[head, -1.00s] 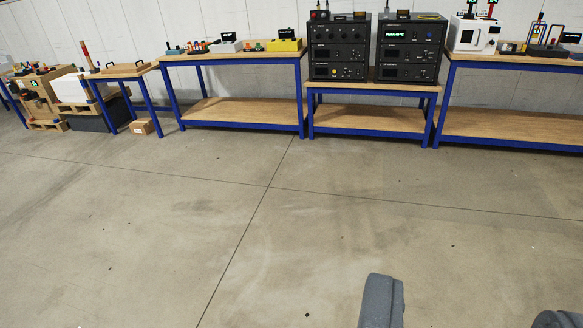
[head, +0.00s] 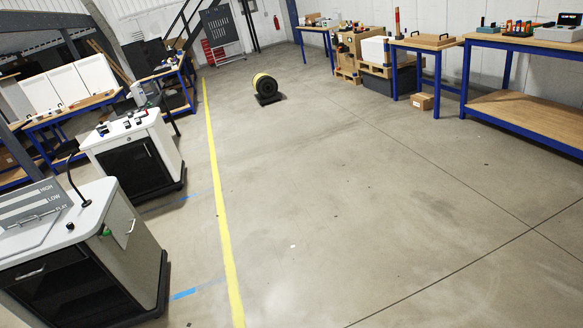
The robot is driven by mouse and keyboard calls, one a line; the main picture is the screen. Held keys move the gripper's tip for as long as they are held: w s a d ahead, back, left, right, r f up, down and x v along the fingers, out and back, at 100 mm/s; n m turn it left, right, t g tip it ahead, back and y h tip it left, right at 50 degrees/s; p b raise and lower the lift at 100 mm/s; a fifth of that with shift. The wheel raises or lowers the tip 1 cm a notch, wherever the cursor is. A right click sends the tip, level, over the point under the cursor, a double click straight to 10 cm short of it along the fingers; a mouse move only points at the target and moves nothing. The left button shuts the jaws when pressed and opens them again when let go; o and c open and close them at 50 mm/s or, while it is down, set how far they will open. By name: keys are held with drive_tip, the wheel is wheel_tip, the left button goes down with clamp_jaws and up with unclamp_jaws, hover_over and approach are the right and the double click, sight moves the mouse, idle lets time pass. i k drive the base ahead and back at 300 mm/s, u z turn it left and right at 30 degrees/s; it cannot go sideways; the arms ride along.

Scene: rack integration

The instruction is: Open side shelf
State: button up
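I cannot tell which thing is the side shelf. At the lower left stands a white-topped cabinet (head: 138,258) with a dark front (head: 70,290) and a light side panel with a small handle. A grey panel (head: 35,205) marked HIGH, LOW, FLAT lies on its top, and a thin black gooseneck stands beside it. Behind it is a second white cabinet (head: 170,150) with a dark door (head: 133,168), which looks closed. My gripper is out of view.
A yellow floor line (head: 219,205) runs beside the cabinets. A black-and-yellow reel (head: 267,87) stands on the floor beyond. Blue-legged benches (head: 530,118) and a cardboard box (head: 421,101) line the right. The floor between is clear.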

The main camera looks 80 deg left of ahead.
sight(119, 219)
drive_tip(key=u, duration=0.45)
drive_tip(key=i, duration=0.1)
drive_tip(key=u, duration=3.15)
drive_tip(key=i, duration=1.1)
drive_tip(key=z, duration=0.25)
drive_tip(key=i, duration=2.2)
drive_tip(key=u, duration=0.3)
